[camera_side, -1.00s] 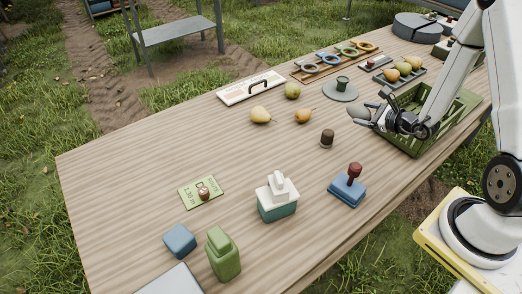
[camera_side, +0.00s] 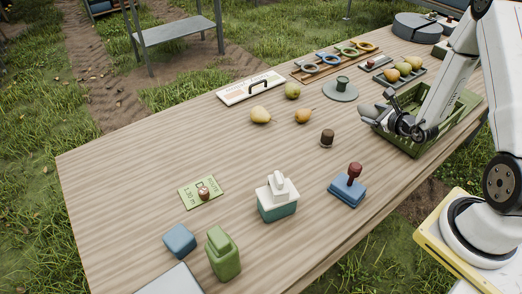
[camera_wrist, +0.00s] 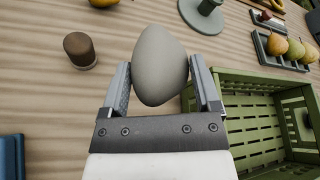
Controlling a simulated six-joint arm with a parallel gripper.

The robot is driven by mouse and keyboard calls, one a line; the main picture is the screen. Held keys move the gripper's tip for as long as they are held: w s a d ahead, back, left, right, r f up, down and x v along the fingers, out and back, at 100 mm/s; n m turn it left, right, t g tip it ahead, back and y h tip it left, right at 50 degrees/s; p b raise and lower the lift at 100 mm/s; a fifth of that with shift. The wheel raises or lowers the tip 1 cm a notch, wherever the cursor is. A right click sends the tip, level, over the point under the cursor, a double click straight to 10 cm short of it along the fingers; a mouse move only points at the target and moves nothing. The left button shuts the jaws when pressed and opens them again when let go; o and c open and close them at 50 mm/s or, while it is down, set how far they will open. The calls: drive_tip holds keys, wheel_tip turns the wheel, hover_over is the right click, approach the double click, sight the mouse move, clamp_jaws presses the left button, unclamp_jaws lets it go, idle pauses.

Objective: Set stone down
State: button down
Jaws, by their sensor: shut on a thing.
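A smooth grey, egg-shaped stone (camera_wrist: 160,65) is held between the two fingers of my gripper (camera_wrist: 162,88) in the wrist view. In the side view my gripper (camera_side: 378,112) is at the left end of the green crate, and the stone (camera_side: 368,113) shows at its fingertips. In the wrist view the wooden table lies below the stone. I cannot tell how high the stone is above it.
The green slatted crate (camera_wrist: 257,84) stands right of my gripper. A dark brown stub (camera_side: 327,138) and pears (camera_side: 260,115) stand to the left in the side view. A round grey-green stand (camera_side: 341,92) is behind. Bare table (camera_side: 120,160) lies farther left.

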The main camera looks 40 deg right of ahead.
drive_tip(key=w, duration=0.1)
drive_tip(key=w+d+f, duration=0.1)
drive_tip(key=w, duration=0.1)
drive_tip(key=w+d+f, duration=0.1)
drive_tip(key=shift+w+d+f, duration=0.1)
drive_tip(key=shift+w+f, duration=0.1)
hover_over(351, 129)
drive_tip(key=shift+s+f, duration=0.2)
drive_tip(key=shift+f, duration=2.2)
drive_tip(key=shift+d+f, duration=0.1)
drive_tip(key=shift+w+f, duration=0.25)
drive_tip(key=shift+f, duration=0.25)
drive_tip(key=shift+d+f, duration=0.1)
drive_tip(key=shift+f, duration=1.15)
drive_tip(key=shift+f, duration=0.15)
unclamp_jaws()
